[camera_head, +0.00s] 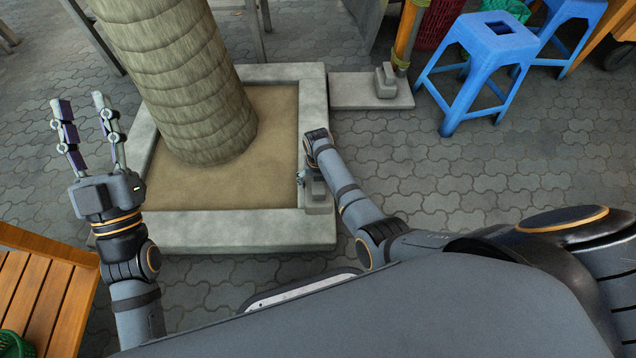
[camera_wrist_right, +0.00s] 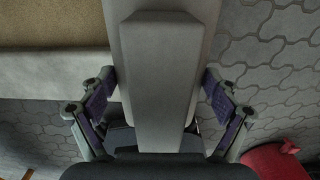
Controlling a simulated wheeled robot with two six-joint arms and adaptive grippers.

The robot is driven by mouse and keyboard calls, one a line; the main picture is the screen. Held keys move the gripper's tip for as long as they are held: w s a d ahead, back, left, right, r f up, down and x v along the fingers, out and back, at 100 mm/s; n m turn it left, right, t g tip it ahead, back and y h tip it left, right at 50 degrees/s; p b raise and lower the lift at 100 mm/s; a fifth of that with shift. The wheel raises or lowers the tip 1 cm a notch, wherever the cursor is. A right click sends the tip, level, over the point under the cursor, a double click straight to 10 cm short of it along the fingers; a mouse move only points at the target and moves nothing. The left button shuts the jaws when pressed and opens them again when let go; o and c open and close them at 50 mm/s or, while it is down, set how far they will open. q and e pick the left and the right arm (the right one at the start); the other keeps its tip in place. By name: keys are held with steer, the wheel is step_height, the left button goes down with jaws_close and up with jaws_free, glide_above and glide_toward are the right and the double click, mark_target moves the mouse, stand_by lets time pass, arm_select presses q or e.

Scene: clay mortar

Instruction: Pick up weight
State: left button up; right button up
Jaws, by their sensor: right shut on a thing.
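A grey weight (camera_head: 318,198) stands at the right-hand rim of the stone planter, partly hidden behind my right arm in the head view. My right gripper (camera_head: 306,176) reaches down to it. In the right wrist view the weight (camera_wrist_right: 163,50) is a long, smooth grey block between the two fingers of the right gripper (camera_wrist_right: 158,88), which is shut on it. Its underside is hidden. My left gripper (camera_head: 77,100) is open and empty, raised at the left with its fingers apart.
The stone planter (camera_head: 235,228) holds sand and a thick tree trunk (camera_head: 180,80). A second grey weight (camera_head: 385,82) stands on a stone slab (camera_head: 350,92) behind. Blue stools (camera_head: 490,50) are at the upper right, a wooden bench (camera_head: 40,300) at lower left.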

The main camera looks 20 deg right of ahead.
mark_target(318, 185)
steer(key=r, duration=0.1)
steer(key=r+p, duration=0.1)
steer(key=r, duration=0.1)
steer(key=shift+w, duration=0.2)
steer(key=shift+r+p, duration=0.65)
steer(key=shift+r, duration=0.2)
arm_select(q)
step_height(318, 185, down, 24)
steer(key=n+g+y, duration=0.1)
steer(key=g, duration=1)
steer(key=shift+w+r+g, duration=0.15)
steer(key=shift+w+g, duration=0.15)
steer(key=shift+w, duration=0.1)
steer(key=shift+s, duration=0.1)
arm_select(e)
steer(key=shift+s, duration=0.15)
